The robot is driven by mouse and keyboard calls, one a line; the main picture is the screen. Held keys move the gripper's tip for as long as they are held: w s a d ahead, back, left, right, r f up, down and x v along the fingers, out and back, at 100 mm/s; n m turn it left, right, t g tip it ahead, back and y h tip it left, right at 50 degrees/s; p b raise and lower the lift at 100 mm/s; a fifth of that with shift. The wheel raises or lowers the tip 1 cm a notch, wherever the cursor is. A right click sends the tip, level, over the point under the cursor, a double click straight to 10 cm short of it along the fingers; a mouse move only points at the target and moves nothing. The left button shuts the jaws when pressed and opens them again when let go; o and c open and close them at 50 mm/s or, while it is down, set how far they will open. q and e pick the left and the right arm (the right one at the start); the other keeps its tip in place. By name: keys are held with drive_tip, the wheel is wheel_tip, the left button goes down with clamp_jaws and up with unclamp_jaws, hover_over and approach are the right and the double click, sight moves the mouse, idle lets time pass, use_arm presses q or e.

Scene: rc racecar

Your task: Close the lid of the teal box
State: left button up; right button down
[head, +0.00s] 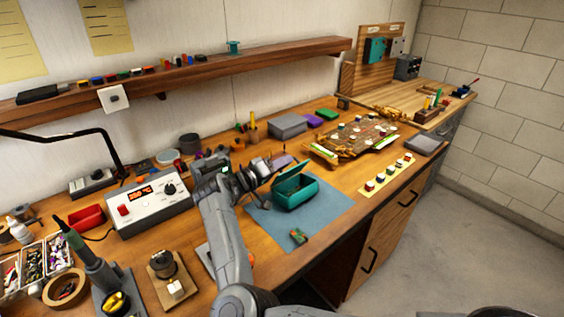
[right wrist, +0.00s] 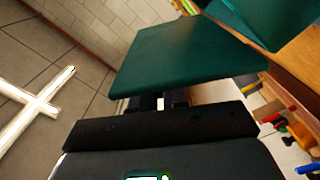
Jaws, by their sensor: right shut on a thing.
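The teal box (head: 295,194) stands on a blue-grey mat (head: 262,219) on the workbench. Its lid (head: 292,170) is raised and tilted in the head view. In the right wrist view the lid (right wrist: 185,52) is a flat teal panel right in front of the gripper, with another teal part of the box (right wrist: 272,20) at the top right. My right gripper (head: 267,171) is at the lid's left edge and shut on it. Its fingertips (right wrist: 168,102) are partly hidden by the lid. My left gripper is not in view.
A small green and orange part (head: 298,236) lies at the mat's front. A grey soldering station (head: 150,200) stands to the left. The mat's right side is clear.

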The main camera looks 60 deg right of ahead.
drive_tip(key=shift+f, duration=0.1)
drive_tip(key=c, duration=1.2)
unclamp_jaws()
drive_tip(key=shift+a, duration=0.1)
drive_tip(key=b+v, duration=0.1)
drive_tip(key=v, duration=0.9)
drive_tip(key=shift+a+b, duration=0.35)
drive_tip(key=shift+w, duration=0.1)
